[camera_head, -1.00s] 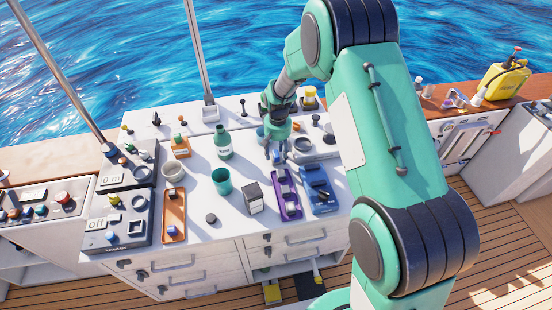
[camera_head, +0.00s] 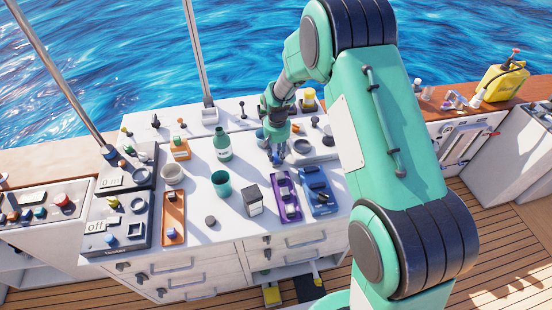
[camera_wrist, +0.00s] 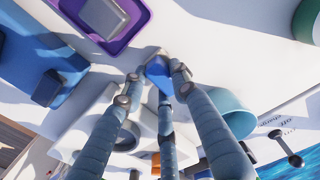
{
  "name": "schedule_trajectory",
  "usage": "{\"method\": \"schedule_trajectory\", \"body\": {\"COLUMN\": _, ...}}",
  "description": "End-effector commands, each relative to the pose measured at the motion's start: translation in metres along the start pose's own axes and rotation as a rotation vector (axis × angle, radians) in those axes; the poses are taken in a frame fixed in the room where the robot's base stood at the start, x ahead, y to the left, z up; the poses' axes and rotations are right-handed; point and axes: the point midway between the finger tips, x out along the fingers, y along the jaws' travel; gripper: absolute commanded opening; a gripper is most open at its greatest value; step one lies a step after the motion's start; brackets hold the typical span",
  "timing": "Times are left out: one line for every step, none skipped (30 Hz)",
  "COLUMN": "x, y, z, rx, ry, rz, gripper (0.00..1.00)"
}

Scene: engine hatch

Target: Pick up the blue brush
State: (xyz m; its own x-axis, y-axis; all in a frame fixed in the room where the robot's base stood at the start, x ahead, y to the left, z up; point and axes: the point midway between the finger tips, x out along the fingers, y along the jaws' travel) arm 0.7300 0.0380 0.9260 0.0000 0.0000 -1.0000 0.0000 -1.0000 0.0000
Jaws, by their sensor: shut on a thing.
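My gripper (camera_head: 277,160) is low over the white worktop, behind the purple tray. In the wrist view my gripper (camera_wrist: 159,78) has its three fingers drawn together around a small blue piece, which I take to be the blue brush (camera_wrist: 158,68). Only its blue end shows clearly; the rest is hidden between the fingers. In the head view the fingers hide most of it. I cannot tell whether it still touches the worktop.
A purple tray (camera_head: 280,182) and a blue tray (camera_head: 331,207) lie in front of my gripper. A blue cup (camera_wrist: 230,112) stands close beside the fingers. A green bottle (camera_head: 222,143), a teal cup (camera_head: 221,183) and a dark-topped box (camera_head: 254,204) stand to the left.

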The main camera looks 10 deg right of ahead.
Motion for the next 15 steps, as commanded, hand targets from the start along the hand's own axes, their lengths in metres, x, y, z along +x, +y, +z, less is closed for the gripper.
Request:
{"method": "schedule_trajectory", "body": {"x": -0.001, "y": 0.0, "z": 0.0, "rx": 0.0, "ry": 0.0, "rz": 0.0, "gripper": 0.01}}
{"method": "schedule_trajectory", "body": {"x": -0.002, "y": 0.0, "z": 0.0, "rx": 0.0, "ry": 0.001, "rz": 0.0, "gripper": 0.01}}
{"method": "schedule_trajectory", "body": {"x": -0.003, "y": 0.0, "z": 0.0, "rx": 0.0, "ry": 0.001, "rz": 0.0, "gripper": 0.01}}
{"method": "schedule_trajectory", "body": {"x": -0.004, "y": 0.0, "z": 0.0, "rx": 0.0, "ry": 0.001, "rz": 0.0, "gripper": 0.01}}
{"method": "schedule_trajectory", "body": {"x": -0.006, "y": 0.0, "z": -0.001, "rx": 0.0, "ry": 0.001, "rz": 0.0, "gripper": 0.01}}
{"method": "schedule_trajectory", "body": {"x": -0.009, "y": 0.0, "z": -0.001, "rx": 0.0, "ry": 0.002, "rz": 0.0, "gripper": 0.01}}
{"method": "schedule_trajectory", "body": {"x": -0.011, "y": 0.0, "z": -0.001, "rx": 0.0, "ry": 0.002, "rz": 0.0, "gripper": 0.01}}
{"method": "schedule_trajectory", "body": {"x": -0.014, "y": 0.0, "z": -0.001, "rx": 0.0, "ry": 0.002, "rz": 0.0, "gripper": 0.01}}
{"method": "schedule_trajectory", "body": {"x": -0.018, "y": 0.0, "z": -0.001, "rx": 0.0, "ry": 0.002, "rz": 0.0, "gripper": 0.01}}
{"method": "schedule_trajectory", "body": {"x": -0.022, "y": 0.0, "z": -0.001, "rx": 0.0, "ry": 0.002, "rz": 0.0, "gripper": 0.01}}
{"method": "schedule_trajectory", "body": {"x": -0.026, "y": 0.0, "z": -0.001, "rx": 0.0, "ry": 0.002, "rz": 0.0, "gripper": 0.01}}
{"method": "schedule_trajectory", "body": {"x": -0.033, "y": 0.0, "z": -0.001, "rx": 0.0, "ry": 0.003, "rz": 0.0, "gripper": 0.01}}
{"method": "schedule_trajectory", "body": {"x": -0.037, "y": 0.0, "z": -0.001, "rx": 0.0, "ry": 0.004, "rz": 0.0, "gripper": 0.01}}
{"method": "schedule_trajectory", "body": {"x": -0.042, "y": 0.0, "z": -0.001, "rx": 0.0, "ry": 0.004, "rz": 0.0, "gripper": 0.01}}
{"method": "schedule_trajectory", "body": {"x": -0.048, "y": 0.0, "z": -0.001, "rx": 0.0, "ry": 0.003, "rz": 0.0, "gripper": 0.0}}
